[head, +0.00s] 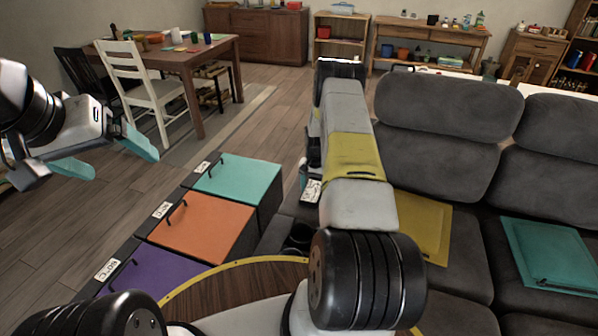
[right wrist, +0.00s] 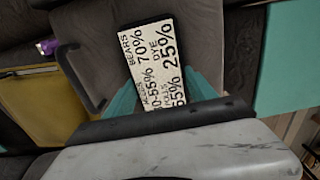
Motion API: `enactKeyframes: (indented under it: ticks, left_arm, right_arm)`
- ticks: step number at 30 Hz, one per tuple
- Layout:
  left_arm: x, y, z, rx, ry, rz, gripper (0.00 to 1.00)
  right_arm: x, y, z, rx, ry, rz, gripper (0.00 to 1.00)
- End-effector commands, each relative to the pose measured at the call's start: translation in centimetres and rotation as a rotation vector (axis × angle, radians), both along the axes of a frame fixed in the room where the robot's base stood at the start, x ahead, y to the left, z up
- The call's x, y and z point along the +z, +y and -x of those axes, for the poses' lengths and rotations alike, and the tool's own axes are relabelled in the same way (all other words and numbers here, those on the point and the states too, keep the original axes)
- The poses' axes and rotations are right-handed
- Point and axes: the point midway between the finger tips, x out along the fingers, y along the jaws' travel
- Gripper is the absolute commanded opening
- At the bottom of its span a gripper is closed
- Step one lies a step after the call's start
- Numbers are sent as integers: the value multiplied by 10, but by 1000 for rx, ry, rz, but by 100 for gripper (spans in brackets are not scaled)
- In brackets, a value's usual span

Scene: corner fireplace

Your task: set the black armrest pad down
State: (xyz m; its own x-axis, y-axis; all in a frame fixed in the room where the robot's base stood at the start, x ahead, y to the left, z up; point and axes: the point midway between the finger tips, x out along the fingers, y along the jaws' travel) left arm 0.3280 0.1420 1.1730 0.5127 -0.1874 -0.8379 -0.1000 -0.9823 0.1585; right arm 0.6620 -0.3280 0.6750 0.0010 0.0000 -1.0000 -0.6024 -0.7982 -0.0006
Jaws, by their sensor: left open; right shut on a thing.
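The black armrest pad is a small dark slab with a white printed face. In the right wrist view the pad (right wrist: 150,60) sits between the teal fingers of my right gripper (right wrist: 165,95), which is shut on it. In the head view the pad (head: 311,191) shows at the left side of my right arm, above the dark sofa armrest (head: 275,240). My right gripper (head: 304,180) is mostly hidden there by my arm. I cannot tell whether the pad touches the armrest. My left gripper (head: 105,158) is open and empty at the left, over the floor.
Bins with teal (head: 238,178), orange (head: 203,228) and purple (head: 150,275) lids stand left of the armrest. A cup holder (head: 298,238) opens in the armrest. Yellow (head: 423,225) and teal (head: 550,255) flat pieces lie on the grey sofa (head: 450,110).

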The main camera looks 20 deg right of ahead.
Motion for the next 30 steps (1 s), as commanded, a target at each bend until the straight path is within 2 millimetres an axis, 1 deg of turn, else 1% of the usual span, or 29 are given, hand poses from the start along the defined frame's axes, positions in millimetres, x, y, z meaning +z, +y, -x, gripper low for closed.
enactKeyframes:
  ticks: [5,6,8,9,17,20,23,26,30]
  left_arm:
    - [0,0,0,0,0,0,90]
    - [0,0,0,0,0,0,90]
    - [0,0,0,0,0,0,90]
    - [0,0,0,0,0,0,90]
    - [0,0,0,0,0,0,90]
    - [0,0,0,0,0,0,90]
    - [0,0,0,0,0,0,90]
    - [0,0,0,0,0,0,90]
    - [0,0,0,0,0,0,90]
  right_arm:
    - [-3,0,0,0,1,0,24]
    - [-3,0,0,0,1,-1,71]
    - [-3,0,0,0,1,-1,82]
    - [-3,0,0,0,1,0,86]
    - [-2,0,0,0,1,-1,86]
    - [2,0,0,0,0,0,86]
    - [13,0,-1,0,-2,1,86]
    - [33,0,-1,0,-2,0,86]
    - [64,0,-1,0,-2,1,86]
